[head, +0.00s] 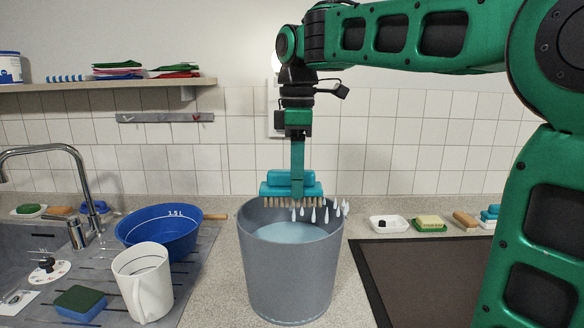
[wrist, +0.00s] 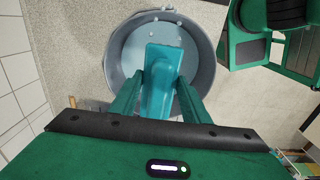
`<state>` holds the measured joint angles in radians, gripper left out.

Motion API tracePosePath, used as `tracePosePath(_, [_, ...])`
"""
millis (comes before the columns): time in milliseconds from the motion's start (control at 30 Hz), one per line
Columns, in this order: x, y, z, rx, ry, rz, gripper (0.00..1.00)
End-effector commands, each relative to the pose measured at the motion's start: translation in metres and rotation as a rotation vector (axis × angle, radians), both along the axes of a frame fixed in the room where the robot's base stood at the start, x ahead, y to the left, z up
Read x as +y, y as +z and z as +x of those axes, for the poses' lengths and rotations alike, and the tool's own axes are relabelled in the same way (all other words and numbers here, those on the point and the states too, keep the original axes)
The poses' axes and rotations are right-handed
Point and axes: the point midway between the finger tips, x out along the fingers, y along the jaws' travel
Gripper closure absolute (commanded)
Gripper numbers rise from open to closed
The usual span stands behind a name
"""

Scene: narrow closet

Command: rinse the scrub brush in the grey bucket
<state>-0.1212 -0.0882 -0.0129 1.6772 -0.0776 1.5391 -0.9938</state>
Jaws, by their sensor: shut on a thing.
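The scrub brush (head: 291,187) has a teal body and pale bristles that point down. My gripper (head: 297,172) is shut on its raised handle and holds it upright over the far part of the grey bucket's opening. The grey bucket (head: 290,280) stands on the counter with pale blue water in it. The bristles are at about rim height, above the water, and white drops hang in the air below and to the right of them. In the wrist view the brush (wrist: 160,80) lies between my fingers, with the bucket's rim (wrist: 207,60) around it; its bristles are hidden there.
A blue basin (head: 160,235) and a white jug (head: 143,283) stand left of the bucket, by the sink tap (head: 75,185). A dark mat (head: 420,280) lies to the right.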

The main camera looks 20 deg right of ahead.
Motion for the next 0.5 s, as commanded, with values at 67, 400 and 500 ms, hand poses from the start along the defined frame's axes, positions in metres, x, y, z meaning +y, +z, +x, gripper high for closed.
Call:
tracePosePath(67, [0.000, -0.009, -0.001, 0.001, 0.000, -0.001, 0.93])
tracePosePath(400, [0.003, -0.056, -0.001, 0.001, 0.007, -0.001, 0.93])
tracePosePath(500, [0.003, -0.070, -0.001, 0.001, 0.007, -0.001, 0.93])
